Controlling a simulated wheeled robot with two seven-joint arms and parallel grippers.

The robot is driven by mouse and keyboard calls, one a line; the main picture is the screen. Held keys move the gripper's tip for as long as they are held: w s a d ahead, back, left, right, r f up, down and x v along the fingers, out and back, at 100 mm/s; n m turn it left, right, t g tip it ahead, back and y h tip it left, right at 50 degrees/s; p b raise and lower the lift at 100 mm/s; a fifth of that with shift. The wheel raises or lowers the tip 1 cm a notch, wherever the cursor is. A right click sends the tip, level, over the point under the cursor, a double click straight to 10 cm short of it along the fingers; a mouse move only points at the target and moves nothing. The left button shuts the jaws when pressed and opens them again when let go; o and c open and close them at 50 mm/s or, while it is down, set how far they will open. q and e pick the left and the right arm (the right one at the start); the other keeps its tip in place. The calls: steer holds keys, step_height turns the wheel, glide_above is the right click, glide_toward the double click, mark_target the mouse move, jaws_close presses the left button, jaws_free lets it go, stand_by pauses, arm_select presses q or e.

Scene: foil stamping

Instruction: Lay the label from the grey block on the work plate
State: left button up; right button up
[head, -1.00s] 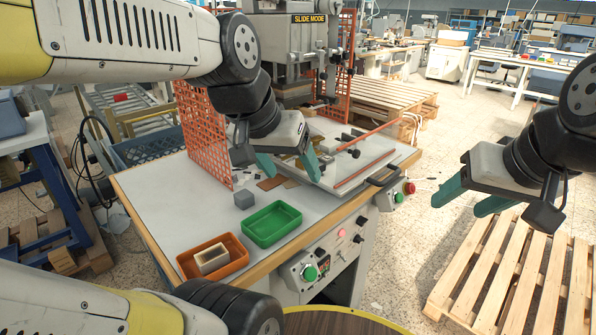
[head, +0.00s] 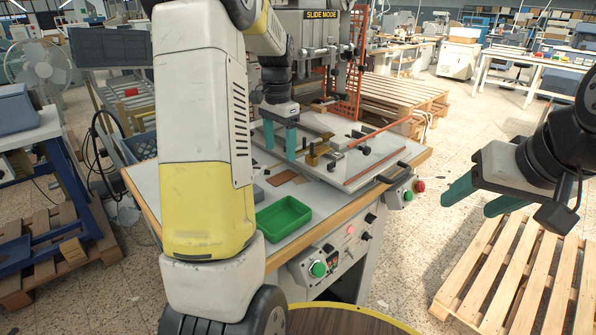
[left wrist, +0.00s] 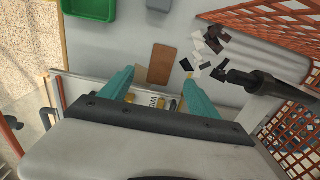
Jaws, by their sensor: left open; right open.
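My left gripper (head: 280,153) is open, fingers pointing down over the pale work plate (head: 360,163) under the press. In the left wrist view, a white piece with dark lettering (left wrist: 153,101) and gold-coloured parts show between and below its fingers (left wrist: 158,77). I cannot tell whether this piece is the label, nor whether the fingers touch it. The grey block (head: 258,193) stands on the table, partly behind my left arm; its edge shows at the top of the left wrist view (left wrist: 158,5). My right gripper (head: 467,207) is open and empty, off the table's right side.
A green tray (head: 283,218) sits at the table's front. A brown rectangle (left wrist: 160,64) and several dark and white chips (left wrist: 210,45) lie near the plate. Orange mesh guards (left wrist: 296,130) flank the press. A wooden pallet (head: 515,275) lies at right.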

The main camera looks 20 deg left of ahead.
mark_target(282, 177)
arm_select(q)
steer(key=shift+w+a+f, duration=0.1)
steer(key=shift+w+f, duration=0.05)
steer(key=shift+f, duration=0.6)
steer(key=f, duration=0.6)
steer(key=shift+w+f, duration=0.3)
steer(key=c, duration=1.5)
steer(key=shift+r, duration=0.7)
steer(key=shift+c, duration=0.2)
steer(key=s, duration=0.1)
steer(key=s+a, duration=0.2)
steer(key=shift+s, duration=0.3)
step_height(282, 177, up, 14)
steer(key=shift+d+f, duration=0.15)
steer(key=shift+f, duration=0.05)
